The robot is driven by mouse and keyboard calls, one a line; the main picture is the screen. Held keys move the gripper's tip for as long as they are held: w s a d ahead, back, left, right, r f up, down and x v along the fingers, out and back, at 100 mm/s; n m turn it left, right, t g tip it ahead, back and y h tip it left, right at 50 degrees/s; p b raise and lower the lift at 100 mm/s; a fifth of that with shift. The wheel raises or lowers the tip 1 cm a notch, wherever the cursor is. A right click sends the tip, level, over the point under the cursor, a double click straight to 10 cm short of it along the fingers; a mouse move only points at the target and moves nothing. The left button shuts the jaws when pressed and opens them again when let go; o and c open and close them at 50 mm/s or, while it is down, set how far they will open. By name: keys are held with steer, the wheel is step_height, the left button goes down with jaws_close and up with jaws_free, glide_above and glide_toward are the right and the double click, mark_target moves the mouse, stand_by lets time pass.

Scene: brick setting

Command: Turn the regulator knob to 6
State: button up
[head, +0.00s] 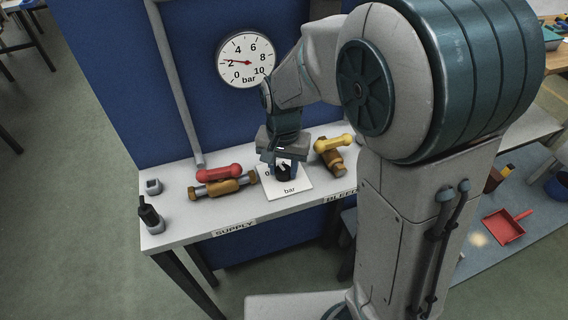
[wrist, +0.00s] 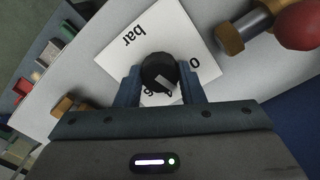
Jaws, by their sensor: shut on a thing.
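The black regulator knob (wrist: 158,73) stands on a white scale plate (wrist: 120,45) marked "bar" on the bench. My gripper (wrist: 160,86) has its two blue fingers on either side of the knob and is shut on it. The knob's pale pointer mark shows in the wrist view, near a partly hidden digit at the plate's lower edge. In the head view the knob (head: 283,174) sits below my gripper (head: 284,165). The round gauge (head: 246,60) on the blue panel has its red needle close to 2.
A red-handled valve (head: 220,174) labelled SUPPLY lies left of the plate. A yellow-handled valve (head: 333,143) labelled BLEED is to the right. A black-topped fitting (head: 149,213) stands at the bench's left end. A grey pipe (head: 178,90) runs up the panel.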

mark_target(283, 168)
steer(key=m+p, duration=0.2)
steer(key=m, duration=0.2)
steer(key=shift+r, duration=0.2)
steer(key=m+p, duration=0.2)
steer(key=m, duration=0.2)
steer(key=m+p, duration=0.2)
steer(key=m, duration=0.2)
steer(key=shift+p, duration=0.3)
steer(key=shift+w+m+p, duration=0.1)
steer(key=shift+m+p, duration=0.55)
steer(key=shift+m, duration=0.45)
steer(key=shift+f, duration=0.1)
steer(key=o, duration=1)
step_height(283, 168, up, 14)
